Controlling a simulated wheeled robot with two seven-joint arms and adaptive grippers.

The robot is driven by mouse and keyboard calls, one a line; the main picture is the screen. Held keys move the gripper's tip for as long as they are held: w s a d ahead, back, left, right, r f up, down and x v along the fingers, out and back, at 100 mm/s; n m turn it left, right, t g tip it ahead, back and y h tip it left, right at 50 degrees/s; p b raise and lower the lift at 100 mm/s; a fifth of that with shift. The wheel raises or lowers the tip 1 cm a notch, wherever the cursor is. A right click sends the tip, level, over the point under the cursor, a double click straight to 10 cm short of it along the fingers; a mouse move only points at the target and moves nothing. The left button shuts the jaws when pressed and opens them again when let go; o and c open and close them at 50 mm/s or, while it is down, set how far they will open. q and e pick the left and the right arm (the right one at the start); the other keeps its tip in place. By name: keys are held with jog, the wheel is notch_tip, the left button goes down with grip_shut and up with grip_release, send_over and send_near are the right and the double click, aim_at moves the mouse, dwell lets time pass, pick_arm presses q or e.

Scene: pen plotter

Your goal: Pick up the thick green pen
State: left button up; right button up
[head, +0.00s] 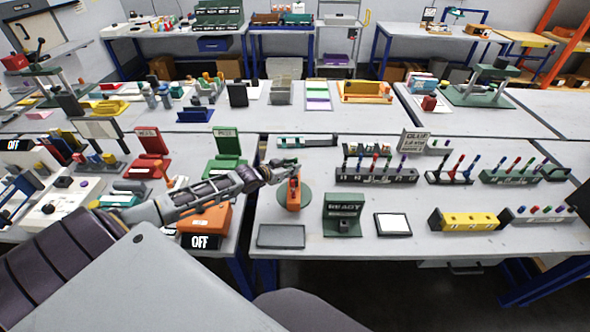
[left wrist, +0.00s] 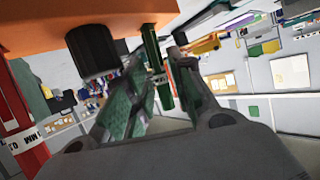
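My left gripper (head: 285,165) reaches in from the left, at the top of an orange device (head: 293,192) on a round green base. The left wrist view shows the two fingers (left wrist: 155,85) apart, with green pads. A thick green upright piece (left wrist: 153,48), which looks like the pen, stands between or just beyond the fingertips. I cannot tell whether the pads touch it. The orange body (left wrist: 40,25) with a black knob (left wrist: 92,52) is close above. In the head view the gripper hides the pen. My right gripper is not in view.
Pen racks (head: 376,174) with several coloured pens stand to the right. A green READY stand (head: 343,213), a dark flat tray (head: 281,236) and a white-topped pad (head: 393,224) lie in front. An orange OFF box (head: 206,222) stands left, beneath my forearm.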

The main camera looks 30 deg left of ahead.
pick_arm(q)
jog(key=shift+x, duration=1.1)
grip_shut()
